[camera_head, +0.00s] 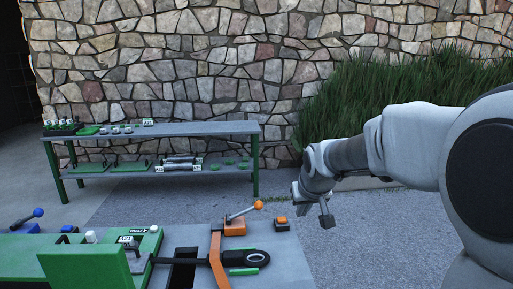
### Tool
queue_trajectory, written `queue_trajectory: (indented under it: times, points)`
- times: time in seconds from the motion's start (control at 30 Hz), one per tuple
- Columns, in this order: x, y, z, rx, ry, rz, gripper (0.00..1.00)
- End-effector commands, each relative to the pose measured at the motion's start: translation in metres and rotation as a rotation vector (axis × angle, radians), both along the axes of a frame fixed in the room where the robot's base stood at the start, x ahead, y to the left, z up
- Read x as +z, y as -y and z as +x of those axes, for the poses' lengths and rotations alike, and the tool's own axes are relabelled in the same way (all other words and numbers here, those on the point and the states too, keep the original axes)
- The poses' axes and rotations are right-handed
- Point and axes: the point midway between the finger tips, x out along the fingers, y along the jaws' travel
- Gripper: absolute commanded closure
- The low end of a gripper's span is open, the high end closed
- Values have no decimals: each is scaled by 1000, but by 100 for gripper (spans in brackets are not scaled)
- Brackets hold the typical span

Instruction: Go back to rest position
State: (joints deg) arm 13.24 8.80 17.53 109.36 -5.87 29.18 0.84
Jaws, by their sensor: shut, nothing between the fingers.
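My gripper (326,214) is at the end of my grey arm, right of centre in the head view. It hangs in free air to the right of the near workbench, apart from everything. Its fingers are small in the picture and look closed, with nothing held. The bench's lower part is cut off by the frame.
A long two-level table (200,130) with green legs stands behind, bearing small green and grey parts. A stone wall (200,60) and tall grass (400,85) close off the back. Grey ground (370,235) is clear below and right of my gripper.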

Motion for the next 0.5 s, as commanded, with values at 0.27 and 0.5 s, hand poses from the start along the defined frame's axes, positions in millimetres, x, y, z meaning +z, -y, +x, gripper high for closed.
queue_trajectory:
  times: [0.27,0.5]
  points:
    - [47,11,-103,-43,-29,-56,100]
    - [63,20,-192,-84,-50,-48,100]
